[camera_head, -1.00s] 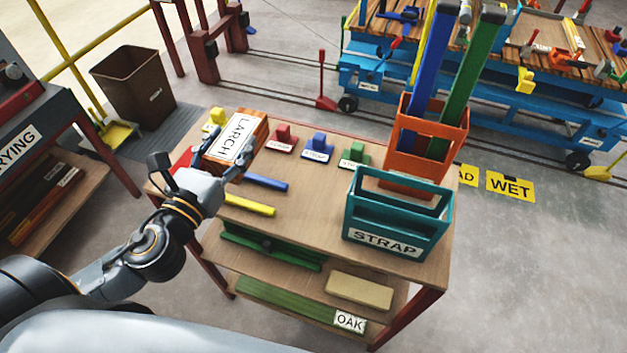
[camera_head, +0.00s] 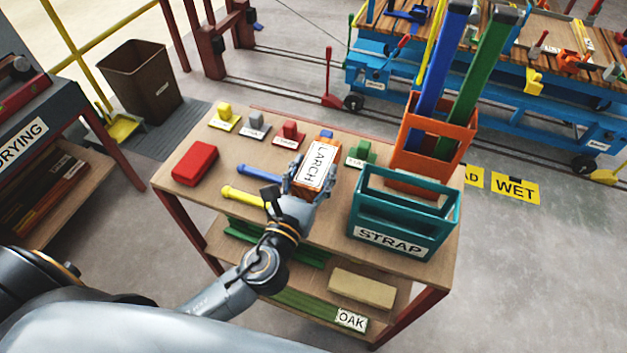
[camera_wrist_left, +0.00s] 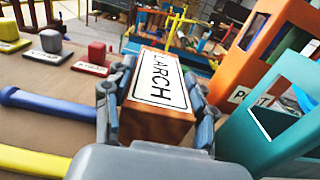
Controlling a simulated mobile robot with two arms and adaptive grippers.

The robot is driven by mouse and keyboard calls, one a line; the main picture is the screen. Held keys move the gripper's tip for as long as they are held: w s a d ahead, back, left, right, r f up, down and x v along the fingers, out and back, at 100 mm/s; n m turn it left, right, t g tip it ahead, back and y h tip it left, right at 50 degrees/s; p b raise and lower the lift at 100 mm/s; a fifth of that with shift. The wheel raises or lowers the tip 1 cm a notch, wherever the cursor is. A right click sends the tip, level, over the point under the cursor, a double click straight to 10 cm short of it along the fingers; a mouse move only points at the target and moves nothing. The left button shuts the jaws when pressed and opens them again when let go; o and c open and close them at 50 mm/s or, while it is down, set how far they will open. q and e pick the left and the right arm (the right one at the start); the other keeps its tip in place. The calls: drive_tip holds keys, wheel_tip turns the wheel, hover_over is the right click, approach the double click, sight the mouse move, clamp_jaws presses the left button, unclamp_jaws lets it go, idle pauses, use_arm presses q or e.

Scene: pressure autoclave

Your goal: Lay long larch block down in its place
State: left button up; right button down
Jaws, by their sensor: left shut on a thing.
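The larch block (camera_head: 312,184) is an orange-brown wooden block with a white LARCH label on top. My left gripper (camera_head: 305,180) is shut on it, over the right half of the wooden table (camera_head: 220,244). In the left wrist view the block (camera_wrist_left: 158,122) sits between the two fingers of the gripper (camera_wrist_left: 155,105), its label facing up and its length pointing away. I cannot tell whether the block touches the table. It partly hides a blue piece behind it. My right gripper is not in view.
The teal STRAP crate (camera_head: 403,252) stands close to the right of the block, with an orange crate (camera_head: 429,130) behind it. Small yellow, grey, red and green pieces line the back. A red block (camera_head: 195,164), a blue rod (camera_head: 259,174) and a yellow rod (camera_head: 243,196) lie at the left.

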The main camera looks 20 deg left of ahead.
use_arm(q)
drive_tip(key=shift+f+b, duration=0.45)
drive_tip(key=shift+f, duration=1.25)
drive_tip(key=o, duration=1.4)
